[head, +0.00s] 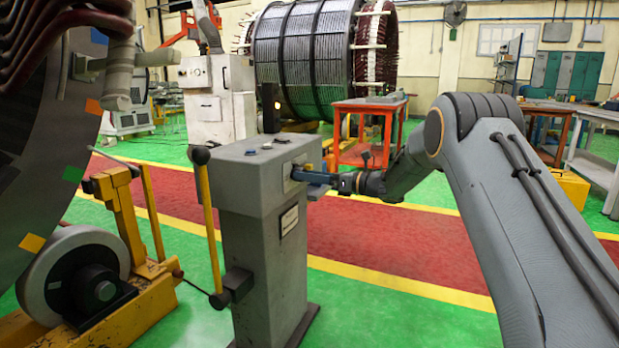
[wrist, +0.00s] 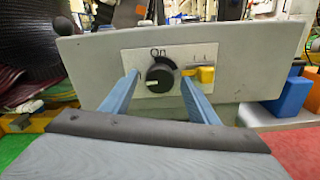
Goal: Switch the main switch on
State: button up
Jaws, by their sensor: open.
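The main switch appears to be a round black knob (wrist: 160,75) on a pale plate, with the word "On" printed above it. The plate is on the side of a grey control pedestal (head: 262,225), which also shows in the wrist view (wrist: 90,60). My gripper (wrist: 160,77) is open, with one blue finger on each side of the knob. I cannot tell whether the fingers touch it. In the head view my gripper (head: 314,178) reaches the pedestal's right face, and the knob is hidden there. The knob's exact setting is unclear.
A yellow switch (wrist: 206,74) sits right of the knob, close to the right finger. A yellow lever (head: 207,215) stands left of the pedestal. A large stator on a roller (head: 72,280) fills the left side. A red table (head: 368,130) stands behind. The floor right of the pedestal is clear.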

jog(key=c, duration=1.1)
jog(key=shift+o, duration=0.2)
jog(key=shift+w+d+f+m+p, duration=0.1)
jog(key=shift+m+p, duration=1.85)
jog(key=shift+m, duration=6.95)
